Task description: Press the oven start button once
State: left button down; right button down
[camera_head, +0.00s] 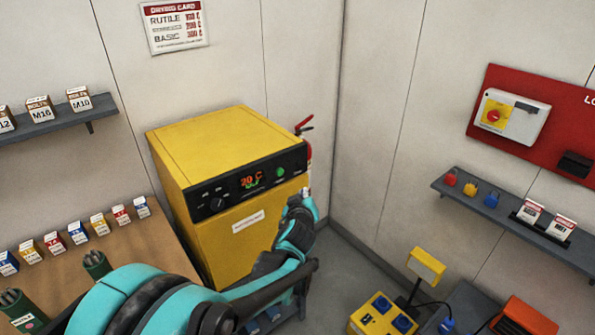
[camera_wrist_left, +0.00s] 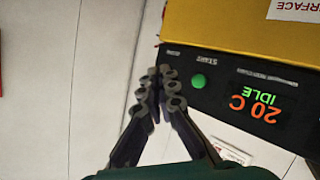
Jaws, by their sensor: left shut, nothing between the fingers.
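The yellow oven (camera_head: 222,148) stands in the corner with a black control panel (camera_head: 233,188) on its front. The round green start button (camera_head: 280,172) is at the right part of the panel, and it also shows in the left wrist view (camera_wrist_left: 198,81). The display (camera_wrist_left: 260,107) reads 20 C and IDLE. My left gripper (camera_head: 306,192) is shut and empty, in front of the right end of the panel. In the left wrist view its fingertips (camera_wrist_left: 160,76) appear beside the green button, not over it; contact with the panel cannot be told. My right gripper is not in view.
A wooden bench (camera_head: 150,229) with several small boxes stands left of the oven. A red fire extinguisher (camera_head: 308,150) is behind the oven's right side. A yellow socket box (camera_head: 384,314) stands at the lower right. A shelf (camera_head: 515,222) with padlocks is on the right wall.

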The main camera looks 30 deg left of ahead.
aim_at(280, 172)
pick_arm(q)
jog(key=shift+w, duration=0.25)
jog(key=shift+a, duration=0.1)
jog(key=w+a, duration=0.3)
jog(key=a, duration=0.5)
jog(key=shift+w+b, duration=0.2)
jog(key=shift+b, duration=0.15)
jog(key=shift+a, duration=0.15)
dwell(1.2)
jog(key=shift+w+a, duration=0.15)
jog(key=shift+a, duration=0.1)
